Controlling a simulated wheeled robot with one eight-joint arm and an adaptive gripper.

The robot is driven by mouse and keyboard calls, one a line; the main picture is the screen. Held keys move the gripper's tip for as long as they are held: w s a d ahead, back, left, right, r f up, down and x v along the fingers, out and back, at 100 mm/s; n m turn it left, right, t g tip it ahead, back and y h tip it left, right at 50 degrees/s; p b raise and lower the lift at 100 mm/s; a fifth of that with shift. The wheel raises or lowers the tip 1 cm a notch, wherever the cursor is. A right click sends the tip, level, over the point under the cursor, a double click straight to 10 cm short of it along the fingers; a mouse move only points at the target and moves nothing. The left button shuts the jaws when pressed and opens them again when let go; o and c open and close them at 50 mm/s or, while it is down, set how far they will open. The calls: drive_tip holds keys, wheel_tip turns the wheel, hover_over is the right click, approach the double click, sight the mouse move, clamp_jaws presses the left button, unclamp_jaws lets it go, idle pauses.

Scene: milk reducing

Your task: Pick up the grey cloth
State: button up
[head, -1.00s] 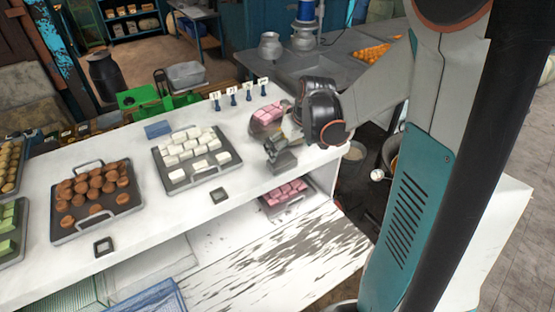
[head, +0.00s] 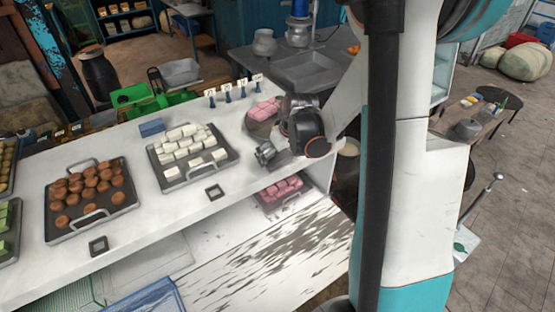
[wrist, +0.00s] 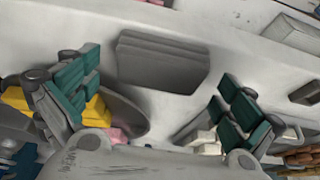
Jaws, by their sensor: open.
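The grey cloth (wrist: 163,62) is a folded, layered block lying on the white counter (wrist: 60,30). In the wrist view it lies between and slightly beyond my two teal-padded fingers. My gripper (wrist: 158,102) is open, with a finger on each side and neither visibly touching the cloth. In the head view my gripper (head: 266,154) is low over the counter's right end, and the arm and gripper largely hide the cloth.
A tray of white sweets (head: 170,173) stands left of my gripper. Pink sweets (head: 262,110) are behind it, and another pink tray (head: 281,191) is on the shelf below. A small dark square frame (head: 214,193) lies near the counter's front edge.

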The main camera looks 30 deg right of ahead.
sight(279, 157)
drive_tip(key=c, duration=1.2)
drive_tip(key=shift+r, duration=0.1)
wheel_tip(279, 157, up, 20)
drive_tip(key=shift+f+p, duration=0.1)
drive_tip(key=shift+p, duration=0.7)
